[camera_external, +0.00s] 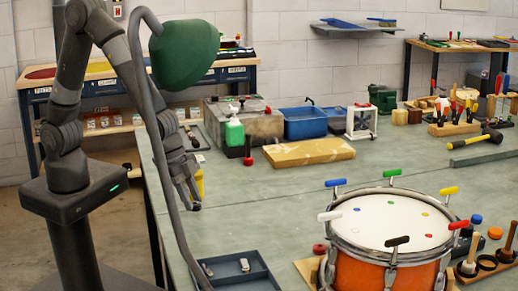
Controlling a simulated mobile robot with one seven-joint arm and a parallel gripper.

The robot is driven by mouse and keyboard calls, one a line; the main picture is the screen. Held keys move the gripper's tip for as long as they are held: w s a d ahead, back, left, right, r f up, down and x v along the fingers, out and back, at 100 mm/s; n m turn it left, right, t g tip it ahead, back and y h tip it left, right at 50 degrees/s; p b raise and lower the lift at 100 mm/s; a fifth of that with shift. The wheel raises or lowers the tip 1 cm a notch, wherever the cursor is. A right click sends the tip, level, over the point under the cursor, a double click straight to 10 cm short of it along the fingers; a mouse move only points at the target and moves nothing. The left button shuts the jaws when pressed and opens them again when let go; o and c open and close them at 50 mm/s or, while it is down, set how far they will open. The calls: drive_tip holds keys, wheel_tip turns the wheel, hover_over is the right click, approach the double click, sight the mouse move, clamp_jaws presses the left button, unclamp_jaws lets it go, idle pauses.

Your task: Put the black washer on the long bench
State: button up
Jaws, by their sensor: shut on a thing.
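My gripper (189,201) hangs fingers down over the left edge area of the long green-topped bench (270,205), left of the drum. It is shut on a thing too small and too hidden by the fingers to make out. A yellow object (199,183) shows right beside the fingers; I cannot tell whether they touch it. I cannot make out a black washer for certain. A black ring (487,262) lies at the far right of the bench, beside wooden-handled tools.
An orange drum (388,272) with coloured pegs stands at the front right. A green lamp (186,55) on a curved stem rises near my arm. A dark tray (238,272) lies at the front. A tan slab (308,152) and a blue bin (304,122) stand behind. The bench middle is clear.

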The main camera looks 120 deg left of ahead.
wheel_tip(320, 180, up, 13)
drive_tip(key=n+g+y, duration=0.2)
drive_tip(key=n+y, duration=0.2)
drive_tip(key=n, duration=0.7)
hover_over(219, 157)
drive_tip(key=d, duration=0.2)
drive_tip(key=f, duration=1.2)
drive_tip(key=shift+s+a, duration=0.25)
drive_tip(key=shift+a+f, duration=0.1)
drive_tip(key=shift+f, duration=2)
drive_tip(key=shift+f, duration=0.1)
drive_tip(key=o, duration=0.9)
drive_tip(key=shift+o, duration=0.2)
